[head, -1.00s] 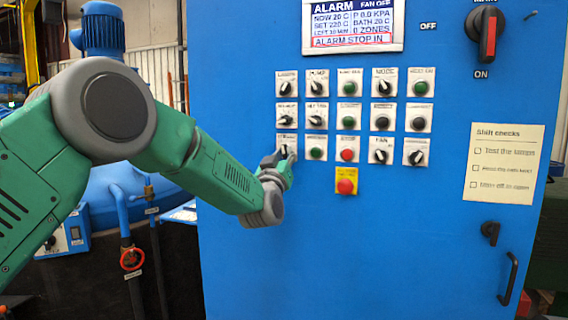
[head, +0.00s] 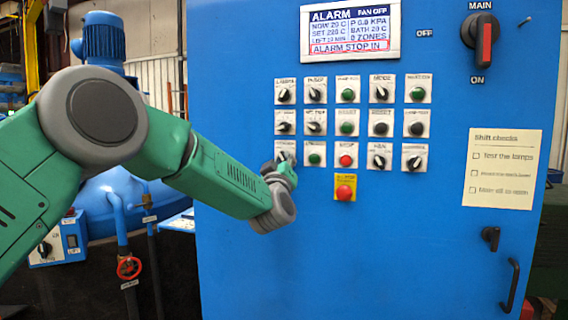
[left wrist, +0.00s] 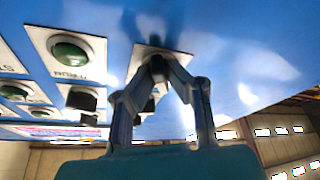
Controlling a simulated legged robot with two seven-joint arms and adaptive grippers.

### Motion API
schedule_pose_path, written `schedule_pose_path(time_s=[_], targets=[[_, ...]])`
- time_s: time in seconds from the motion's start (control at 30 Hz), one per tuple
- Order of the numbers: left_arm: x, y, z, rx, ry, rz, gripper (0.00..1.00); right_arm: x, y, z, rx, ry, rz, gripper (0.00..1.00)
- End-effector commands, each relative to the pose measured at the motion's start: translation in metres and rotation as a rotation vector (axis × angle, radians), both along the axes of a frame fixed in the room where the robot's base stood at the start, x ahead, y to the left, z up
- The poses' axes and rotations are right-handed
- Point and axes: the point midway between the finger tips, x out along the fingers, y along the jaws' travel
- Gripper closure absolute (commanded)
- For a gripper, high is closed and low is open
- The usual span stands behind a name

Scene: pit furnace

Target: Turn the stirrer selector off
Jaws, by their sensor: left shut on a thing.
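The selector (head: 285,146) at the left end of the bottom row on the blue panel is a dark knob on a white plate. I cannot read its label with certainty. My left gripper (head: 283,162) reaches it from below left and covers much of it in the head view. In the left wrist view, my left gripper's two fingers (left wrist: 158,75) are closed around the knob, with its white plate (left wrist: 181,56) showing behind them. The knob's pointing direction is hidden by the fingers. My right gripper is not in view.
A green button (head: 314,153) sits just right of the selector, then a red button (head: 346,153). A red emergency stop (head: 344,190) on a yellow plate is lower right. Several other knobs are above. The main switch (head: 483,45) and a door handle (head: 510,285) are at right.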

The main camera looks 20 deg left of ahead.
Motion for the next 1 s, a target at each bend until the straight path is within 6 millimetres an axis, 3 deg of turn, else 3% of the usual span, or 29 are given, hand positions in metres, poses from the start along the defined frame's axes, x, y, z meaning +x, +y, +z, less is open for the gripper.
schedule_pose_path(time_s=[0.07,0.13,0.17,0.57,0.77,1.0], targets=[[0.0,0.001,0.002,-0.002,-0.004,0.001,1.0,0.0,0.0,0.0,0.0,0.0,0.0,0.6],[0.0,0.001,0.002,-0.002,-0.004,0.001,0.75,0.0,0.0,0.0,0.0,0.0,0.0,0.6],[0.0,0.001,0.002,-0.002,-0.004,0.001,0.69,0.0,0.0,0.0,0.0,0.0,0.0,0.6],[-0.005,-0.001,-0.001,0.0,0.0,0.0,0.69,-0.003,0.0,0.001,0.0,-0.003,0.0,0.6],[-0.031,-0.005,-0.01,0.001,0.001,-0.001,0.69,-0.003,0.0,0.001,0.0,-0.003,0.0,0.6],[-0.077,-0.014,-0.028,-0.001,0.002,-0.001,0.69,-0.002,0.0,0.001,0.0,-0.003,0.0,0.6]])
